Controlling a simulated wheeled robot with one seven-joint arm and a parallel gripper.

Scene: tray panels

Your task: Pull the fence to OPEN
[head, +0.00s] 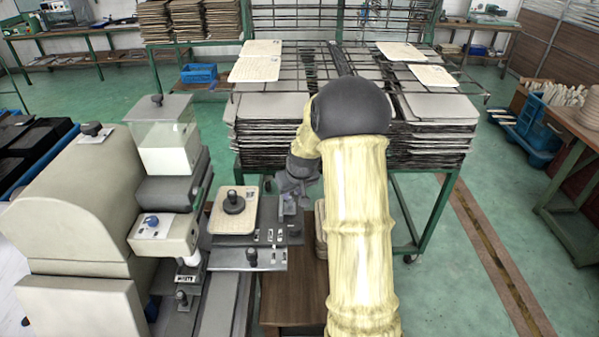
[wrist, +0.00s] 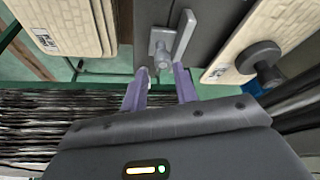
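In the wrist view, a grey metal fence (wrist: 184,36) stands up as a thin upright plate on a dark grey machine surface. A small grey lever with a rounded knob (wrist: 162,58) sits beside it. My gripper (wrist: 160,76) has its two purple-grey fingers spread apart, with the knob end at or just beyond the gap between the tips. Contact cannot be told. In the head view, my gripper (head: 291,194) is at the right side of the machine's bed, partly hidden by my arm. The fence is too small to make out clearly there.
A pale panel with a black knob (head: 233,204) lies on the machine bed, left of my gripper; its knob (wrist: 259,60) shows close by in the wrist view. A stack of panels (head: 319,222) is to the right. A loaded green rack (head: 446,196) stands behind.

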